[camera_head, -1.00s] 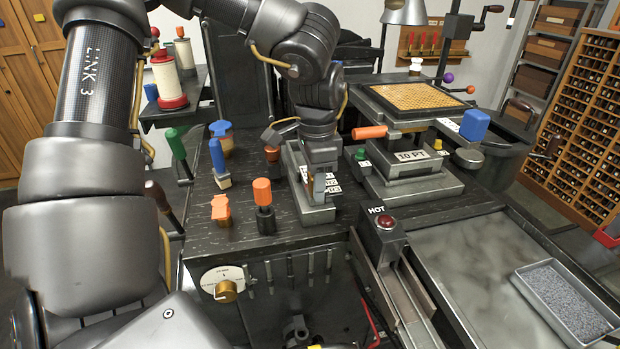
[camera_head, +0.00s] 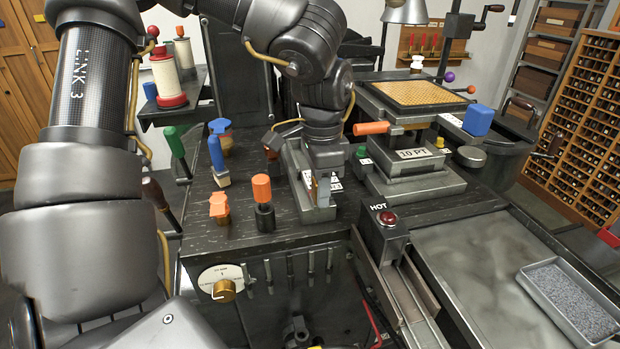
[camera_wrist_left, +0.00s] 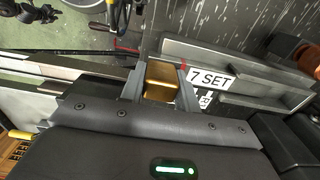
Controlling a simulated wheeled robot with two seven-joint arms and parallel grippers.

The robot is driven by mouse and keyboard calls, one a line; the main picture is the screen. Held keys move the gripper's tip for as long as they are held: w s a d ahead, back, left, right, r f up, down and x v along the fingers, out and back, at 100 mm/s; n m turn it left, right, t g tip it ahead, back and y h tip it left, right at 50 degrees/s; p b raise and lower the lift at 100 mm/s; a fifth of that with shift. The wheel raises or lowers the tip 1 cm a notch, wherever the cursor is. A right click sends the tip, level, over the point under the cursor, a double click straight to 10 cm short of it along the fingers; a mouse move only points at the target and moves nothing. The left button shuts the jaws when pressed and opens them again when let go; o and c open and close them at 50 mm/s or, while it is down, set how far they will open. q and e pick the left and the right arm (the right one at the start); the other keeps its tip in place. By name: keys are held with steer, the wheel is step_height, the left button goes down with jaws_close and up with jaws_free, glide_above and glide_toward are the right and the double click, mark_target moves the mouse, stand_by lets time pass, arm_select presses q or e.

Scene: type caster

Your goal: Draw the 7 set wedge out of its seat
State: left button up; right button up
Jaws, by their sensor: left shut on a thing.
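The 7 set wedge is a brass-coloured block (camera_wrist_left: 161,79) in the left wrist view, beside a white "7 SET" label (camera_wrist_left: 211,79). My left gripper (camera_wrist_left: 160,84) is shut on it, one finger on each side. In the head view the gripper (camera_head: 323,186) points down at the front of a grey metal holder (camera_head: 318,213) on the dark bench, and only a thin edge of the wedge shows. The fingers and the holder hide the wedge's lower part, so I cannot tell how deep it sits. My right gripper is not in view.
An orange-topped tool (camera_head: 262,190), an orange piece (camera_head: 219,205) and a blue-handled tool (camera_head: 216,155) stand left of the holder. A press with a "10 PT" plate (camera_head: 414,154) stands to the right. A box marked HOT (camera_head: 386,240) is at front right.

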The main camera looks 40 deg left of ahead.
arm_select(q)
steer(key=shift+s+d+b, duration=0.3)
steer(key=shift+s+d, duration=0.15)
steer(key=shift+d, duration=0.2)
steer(key=o, duration=1.2)
step_height(320, 180, up, 11)
steer(key=shift+f+p, duration=0.1)
steer(key=shift+p, duration=0.65)
